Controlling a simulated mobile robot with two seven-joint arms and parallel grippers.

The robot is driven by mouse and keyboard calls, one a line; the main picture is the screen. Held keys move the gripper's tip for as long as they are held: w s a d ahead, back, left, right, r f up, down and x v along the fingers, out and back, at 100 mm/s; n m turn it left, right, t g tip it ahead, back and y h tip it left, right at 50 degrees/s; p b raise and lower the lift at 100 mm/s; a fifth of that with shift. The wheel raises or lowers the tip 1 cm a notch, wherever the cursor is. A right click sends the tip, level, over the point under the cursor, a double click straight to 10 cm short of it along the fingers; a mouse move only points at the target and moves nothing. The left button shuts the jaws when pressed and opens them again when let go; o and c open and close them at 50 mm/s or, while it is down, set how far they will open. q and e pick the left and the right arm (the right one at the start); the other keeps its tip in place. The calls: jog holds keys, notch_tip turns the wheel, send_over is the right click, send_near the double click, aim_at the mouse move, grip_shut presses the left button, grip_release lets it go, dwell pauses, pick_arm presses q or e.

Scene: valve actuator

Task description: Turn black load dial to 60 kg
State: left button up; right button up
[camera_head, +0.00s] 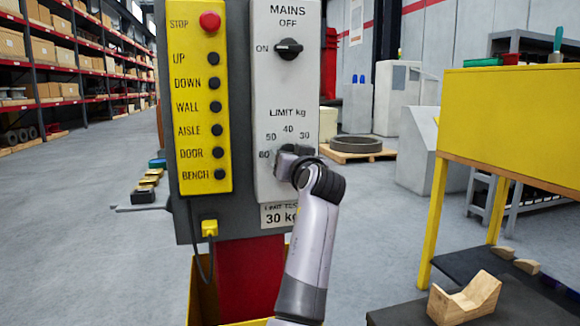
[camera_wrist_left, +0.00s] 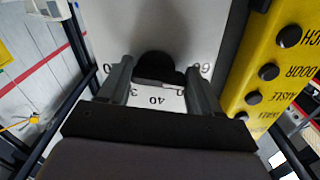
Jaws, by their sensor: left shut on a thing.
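The black load dial (camera_wrist_left: 153,66) sits on the light grey panel (camera_wrist_left: 205,25), with printed numbers around it, seen upside down in the left wrist view. My left gripper (camera_wrist_left: 160,88) has one finger on each side of the dial and is shut on it. Its bar lies roughly sideways, but I cannot read its exact setting. In the head view, my left gripper (camera_head: 288,160) covers the dial below the "LIMIT kg" scale (camera_head: 288,130), near the 60 mark. My right gripper is in neither view.
Above is the black MAINS knob (camera_head: 288,49). To the left is a yellow button panel (camera_head: 203,120) with a red STOP button (camera_head: 210,22). A label (camera_head: 280,216) under the dial reads 30 kg. A yellow-framed bench (camera_head: 510,115) stands at the right.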

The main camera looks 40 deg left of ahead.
pick_arm(q)
jog(key=shift+n+b, duration=0.45)
jog(key=shift+n, duration=0.75)
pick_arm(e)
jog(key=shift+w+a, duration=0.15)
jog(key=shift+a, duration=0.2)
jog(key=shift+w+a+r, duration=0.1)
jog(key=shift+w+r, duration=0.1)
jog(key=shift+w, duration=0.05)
pick_arm(q)
jog(key=o, duration=1.1)
jog(key=shift+c, duration=0.2)
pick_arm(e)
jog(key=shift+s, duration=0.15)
